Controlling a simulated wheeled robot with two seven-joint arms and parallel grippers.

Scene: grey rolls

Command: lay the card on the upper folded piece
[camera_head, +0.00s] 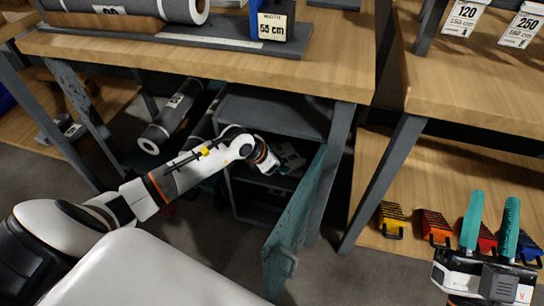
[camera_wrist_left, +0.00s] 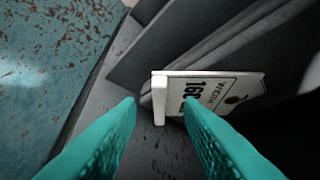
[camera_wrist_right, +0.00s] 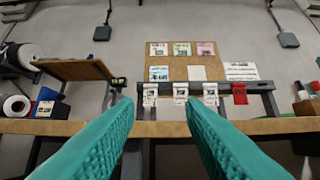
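A white card (camera_wrist_left: 210,92) printed with 160 shows in the left wrist view, its thick white edge (camera_wrist_left: 159,98) between my left fingers with gaps on both sides. It rests on or against grey folded layers (camera_wrist_left: 205,48); contact is unclear. My left gripper (camera_wrist_left: 160,103) is open and reaches into the grey cabinet (camera_head: 262,112) under the table. In the head view the left gripper (camera_head: 277,165) is small and partly obscures the cabinet's inside. My right gripper (camera_head: 490,212) is open and empty, fingers pointing up, at the lower right.
The cabinet's worn teal door (camera_head: 295,225) stands open to the right of my left arm. Grey rolls (camera_head: 172,115) lie under the table to the left. The wooden tabletop (camera_head: 200,60) is above the arm. Coloured items (camera_head: 435,225) sit on the right lower shelf.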

